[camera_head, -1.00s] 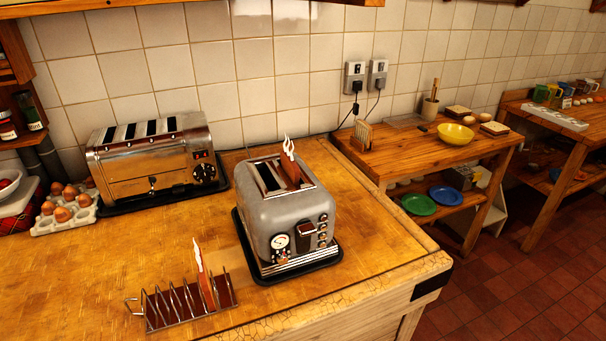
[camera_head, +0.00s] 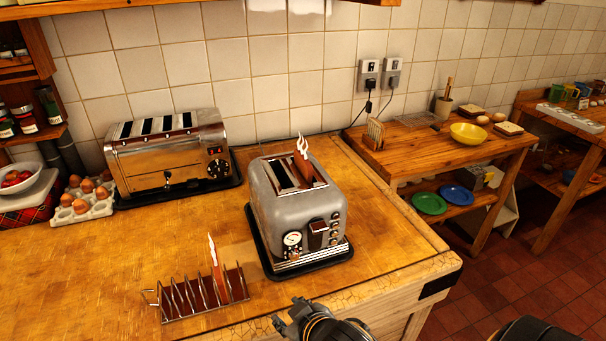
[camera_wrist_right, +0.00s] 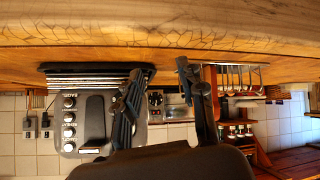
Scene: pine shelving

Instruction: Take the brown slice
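A brown slice (camera_head: 221,285) stands upright in the wire toast rack (camera_head: 186,312), with a pale wisp above it. Another brown slice (camera_head: 306,171) sticks up from a slot of the grey toaster (camera_head: 292,216), also with a white wisp. My right gripper (camera_head: 292,318) is at the bottom edge of the head view, in front of the counter and apart from rack and toaster. In the right wrist view, which is upside down, its fingers (camera_wrist_right: 158,72) are apart with nothing between them. The rack (camera_wrist_right: 240,80) and its brown slice (camera_wrist_right: 210,78) show partly behind one finger. My left gripper is out of view.
A wide chrome toaster (camera_head: 165,160), an egg tray (camera_head: 84,210) and a bowl (camera_head: 20,185) stand along the back left. The counter (camera_head: 110,260) left of the rack is bare. A lower table (camera_head: 425,150) with a yellow bowl (camera_head: 468,134) stands at the right.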

